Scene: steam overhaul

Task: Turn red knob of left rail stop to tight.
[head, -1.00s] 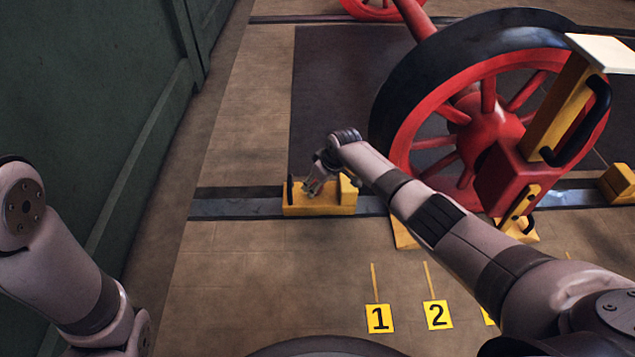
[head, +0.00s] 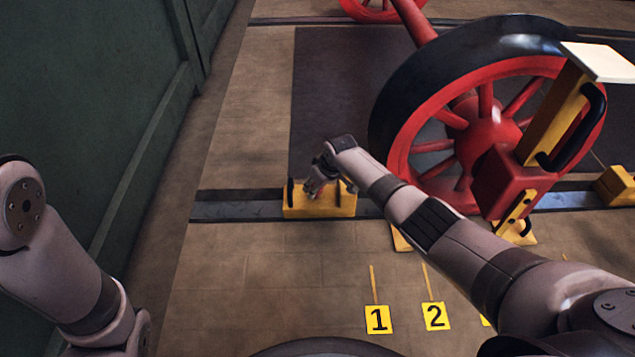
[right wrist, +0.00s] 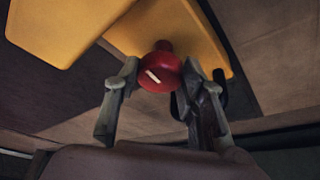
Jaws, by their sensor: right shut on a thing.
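The left rail stop (head: 325,208) is a yellow block on the rail, left of the big red wheel in the head view. Its red knob (right wrist: 160,70), with a white mark on its face, shows in the right wrist view against the yellow body (right wrist: 190,30). My right gripper (right wrist: 160,85) has a finger on each side of the knob and is shut on it. In the head view my right gripper (head: 316,188) is over the stop and hides the knob. The white mark is slanted in the wrist view. My left arm is at the left edge, with its gripper out of frame.
The large black-rimmed red wheel (head: 480,118) stands on the rail close to my right arm. A yellow post with a black handle (head: 580,125) is at the right. Yellow floor markers 1 (head: 379,319) and 2 (head: 436,316) lie in front. A green wall (head: 90,100) is at left.

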